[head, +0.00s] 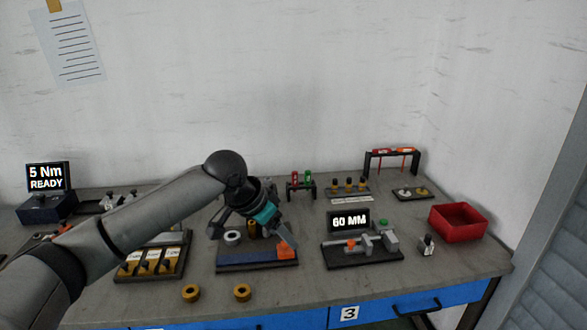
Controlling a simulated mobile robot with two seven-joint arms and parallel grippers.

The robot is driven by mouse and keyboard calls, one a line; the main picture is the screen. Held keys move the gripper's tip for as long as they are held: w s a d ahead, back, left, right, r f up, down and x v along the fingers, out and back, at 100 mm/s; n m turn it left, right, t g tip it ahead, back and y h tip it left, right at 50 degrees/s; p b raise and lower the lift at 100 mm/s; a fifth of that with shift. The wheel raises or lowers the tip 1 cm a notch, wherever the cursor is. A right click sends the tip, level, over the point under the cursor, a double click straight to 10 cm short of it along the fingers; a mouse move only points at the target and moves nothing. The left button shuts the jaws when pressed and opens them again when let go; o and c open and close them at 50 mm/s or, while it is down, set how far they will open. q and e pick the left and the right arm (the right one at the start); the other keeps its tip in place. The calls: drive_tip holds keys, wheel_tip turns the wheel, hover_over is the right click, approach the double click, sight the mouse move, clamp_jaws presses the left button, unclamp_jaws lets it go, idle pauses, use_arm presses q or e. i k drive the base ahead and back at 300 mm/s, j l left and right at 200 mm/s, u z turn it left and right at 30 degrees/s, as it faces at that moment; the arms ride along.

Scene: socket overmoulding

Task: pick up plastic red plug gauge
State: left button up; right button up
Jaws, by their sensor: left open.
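A small red plug gauge (295,178) stands upright beside a green one (308,177) in a small dark rack (300,189) near the back wall. My left arm comes in from the left, and my left gripper (251,233) points down over the middle of the bench. Its fingers are spread apart with nothing visibly held between them. It is in front of and to the left of the red plug gauge, apart from it. The gripper hides part of the bench behind it. My right gripper is not in view.
A blue block with an orange end (255,257) lies on a dark base under the gripper. A gauge with a 60 MM display (349,222) stands to the right, near a red bin (458,222). Two brass rings (242,292) lie near the front edge.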

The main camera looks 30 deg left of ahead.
sight(295, 175)
drive_tip(key=i+j, duration=1.2)
drive_tip(key=i, duration=0.15)
